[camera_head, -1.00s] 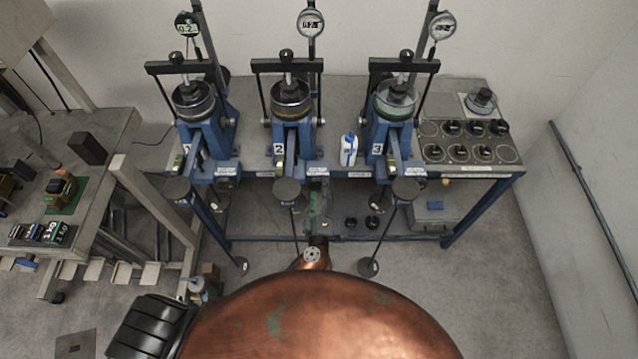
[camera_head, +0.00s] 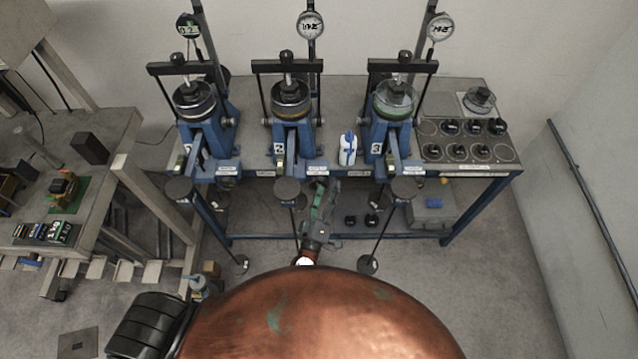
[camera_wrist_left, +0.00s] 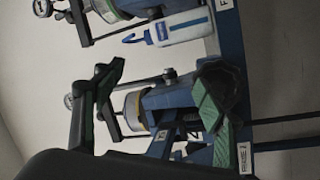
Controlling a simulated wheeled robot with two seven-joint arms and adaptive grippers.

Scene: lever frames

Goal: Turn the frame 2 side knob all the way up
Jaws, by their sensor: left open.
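Frame 2 (camera_head: 284,132) is the middle blue press on the bench. Its small grey side knob (camera_head: 320,121) sits on the right side of its body. In the left wrist view, frame 2 (camera_wrist_left: 165,110) lies tilted between the fingers, and the side knob (camera_wrist_left: 168,75) shows beyond them. My left gripper (camera_head: 325,187) is open and empty in front of the bench edge, below and apart from the knob. Its black and green fingers also show spread in the left wrist view (camera_wrist_left: 165,85). My right gripper is not in view.
Frame 1 (camera_head: 196,135) and frame 3 (camera_head: 390,135) flank frame 2. A white bottle (camera_head: 348,148) stands between frames 2 and 3. A lever with a round weight (camera_head: 287,189) hangs left of my gripper. The bench front (camera_head: 350,172) lies just beyond my fingers.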

